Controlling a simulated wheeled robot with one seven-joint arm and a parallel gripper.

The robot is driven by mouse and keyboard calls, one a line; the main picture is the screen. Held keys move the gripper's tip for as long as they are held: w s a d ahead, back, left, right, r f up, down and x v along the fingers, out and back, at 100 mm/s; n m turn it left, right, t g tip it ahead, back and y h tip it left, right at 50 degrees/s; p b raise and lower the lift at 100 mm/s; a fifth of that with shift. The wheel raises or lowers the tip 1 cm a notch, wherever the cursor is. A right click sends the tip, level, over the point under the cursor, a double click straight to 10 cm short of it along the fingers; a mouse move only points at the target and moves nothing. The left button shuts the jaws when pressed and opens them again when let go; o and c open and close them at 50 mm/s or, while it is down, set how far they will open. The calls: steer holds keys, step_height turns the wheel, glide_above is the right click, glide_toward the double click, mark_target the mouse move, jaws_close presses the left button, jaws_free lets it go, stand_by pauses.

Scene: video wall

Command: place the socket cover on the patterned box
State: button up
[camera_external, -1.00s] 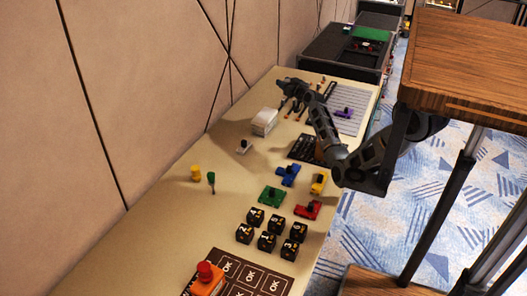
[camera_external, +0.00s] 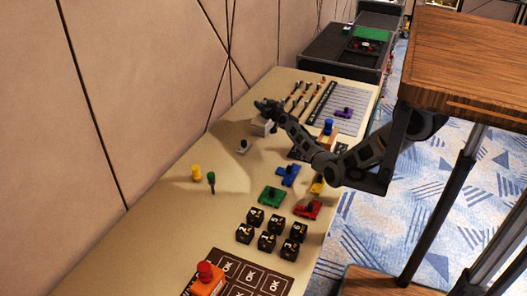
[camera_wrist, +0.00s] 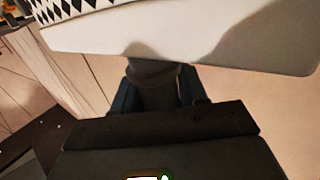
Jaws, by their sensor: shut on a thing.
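The patterned box (camera_external: 258,128) is pale and stands on the table near the wall, partly hidden by my gripper (camera_external: 266,106). The wrist view shows its white side (camera_wrist: 180,35) close up, with a black diamond pattern at the upper left. My gripper is at the box's top in the external view. In the wrist view, my gripper (camera_wrist: 157,95) is shut on a dark grey rounded piece (camera_wrist: 155,82), which seems to be the socket cover. Its far end is hidden against the box, and I cannot tell if it touches the box.
A small pale piece with a dark knob (camera_external: 243,147) stands in front of the box. Blue (camera_external: 289,176), green (camera_external: 271,195) and red (camera_external: 308,208) pieces lie nearer. Thin sticks (camera_external: 303,93) lie beyond the gripper. Bare table lies left of the yellow piece (camera_external: 196,173).

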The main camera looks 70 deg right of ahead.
steer(key=shift+f, duration=0.15)
steer(key=o, duration=1.1)
steer(key=shift+r, duration=0.2)
steer(key=p+v, duration=0.3)
steer(key=v, duration=0.9)
